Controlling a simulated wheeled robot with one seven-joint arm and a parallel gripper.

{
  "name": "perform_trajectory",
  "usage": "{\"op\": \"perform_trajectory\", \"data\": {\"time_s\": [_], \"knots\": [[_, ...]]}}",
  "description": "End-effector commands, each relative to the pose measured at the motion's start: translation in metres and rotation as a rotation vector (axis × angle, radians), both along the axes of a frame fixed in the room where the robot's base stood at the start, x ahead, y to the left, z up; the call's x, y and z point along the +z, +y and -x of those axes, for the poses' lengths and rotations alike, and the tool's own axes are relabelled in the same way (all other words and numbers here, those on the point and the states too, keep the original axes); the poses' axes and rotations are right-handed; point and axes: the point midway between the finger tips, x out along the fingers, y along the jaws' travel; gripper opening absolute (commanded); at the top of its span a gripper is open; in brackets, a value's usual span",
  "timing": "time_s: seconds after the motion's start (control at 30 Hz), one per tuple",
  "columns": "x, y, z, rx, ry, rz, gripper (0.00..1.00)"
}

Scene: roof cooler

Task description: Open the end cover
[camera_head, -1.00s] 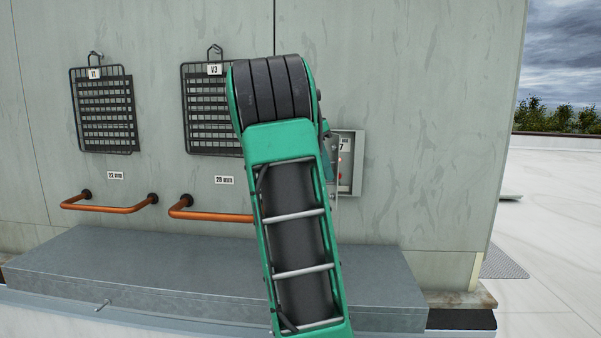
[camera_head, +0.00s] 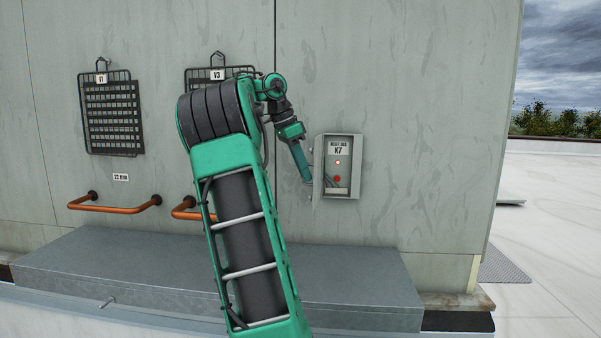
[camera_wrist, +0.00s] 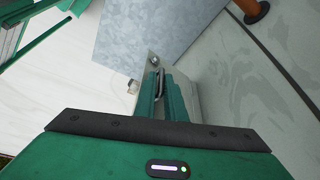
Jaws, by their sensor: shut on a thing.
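A small grey wall box marked K7 (camera_head: 343,150) stands with its front open in the head view. A red lit spot and a red button show inside. Its thin door (camera_head: 317,185) appears nearly edge-on at the box's left side, swung out from the wall. My gripper (camera_head: 308,178) is at that door, left of the box. In the wrist view the gripper's teal fingers (camera_wrist: 165,98) are closed on a thin grey metal part at the door's edge; the fingers hide most of the grip. I cannot tell which part is labelled the end cover.
Orange pipes (camera_head: 115,209) stick out at left. Wire racks (camera_head: 112,115) hang above them. The wall right of the box is clear.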

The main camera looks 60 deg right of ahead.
Motion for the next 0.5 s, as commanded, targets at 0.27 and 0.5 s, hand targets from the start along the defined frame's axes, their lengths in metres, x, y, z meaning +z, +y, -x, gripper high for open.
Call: {"op": "perform_trajectory", "data": {"time_s": [0.27,0.5], "knots": [[0.0024,-0.0038,0.0024,0.002,0.003,0.008,0.00],[0.0019,-0.0034,0.0028,-0.001,0.002,0.008,0.26]]}}
